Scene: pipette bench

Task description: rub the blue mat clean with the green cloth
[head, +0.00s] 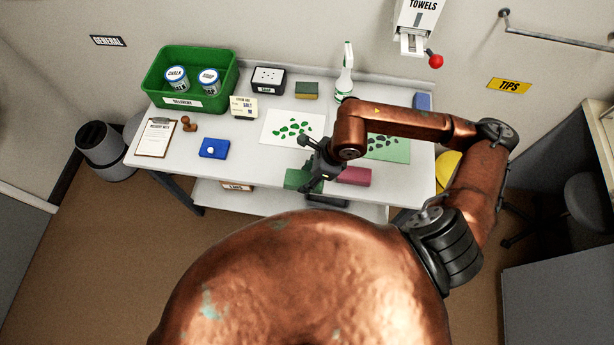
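The green cloth (292,179) lies at the front edge of the white table, partly hidden by my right gripper. My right gripper (311,186) points down at the cloth; whether its fingers are open or closed on it cannot be made out. I see no plainly blue mat. A white mat (270,138) with green bits on it lies behind the cloth. A pale green mat (400,153) with dark bits lies to the right, partly hidden by my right arm. My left gripper is not in view.
A maroon block or folded cloth (354,176) lies right of the green cloth. A spray bottle (345,82), sponge (306,90) and green bin (222,103) stand at the back. A blue pad (214,148), stamp (189,124) and clipboard (156,138) lie at left.

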